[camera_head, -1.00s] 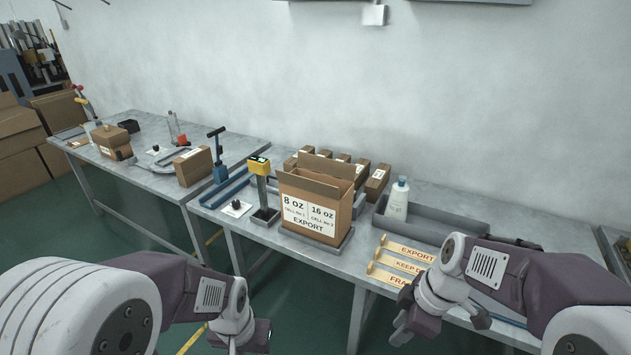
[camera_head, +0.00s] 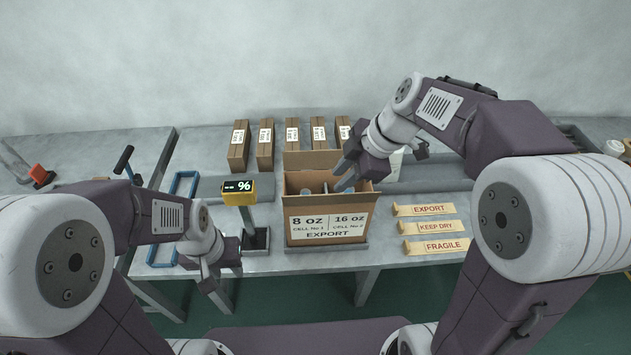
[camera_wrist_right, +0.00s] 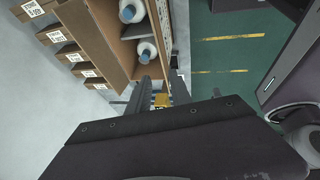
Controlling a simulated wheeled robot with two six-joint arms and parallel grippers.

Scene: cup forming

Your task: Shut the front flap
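The open carton (camera_head: 328,232) stands on the bench, with a white "8 oz / 16 oz EXPORT" label on its front. Its back flap (camera_head: 305,160) stands up behind the opening. I cannot clearly tell how the front flap lies along the front edge. Two white bottles with blue caps (camera_wrist_right: 147,50) sit inside the carton in the right wrist view. My right gripper (camera_head: 342,177) is open and empty, with its fingers over the carton's right part. My left gripper (camera_head: 222,278) looks open and empty, low at the bench's front edge, left of the carton.
A yellow-headed display post (camera_head: 239,193) stands just left of the carton. Several narrow brown boxes (camera_head: 265,144) stand behind it. EXPORT, KEEP DRY and FRAGILE strips (camera_head: 430,227) lie to the right. A blue frame (camera_head: 163,255) lies to the left.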

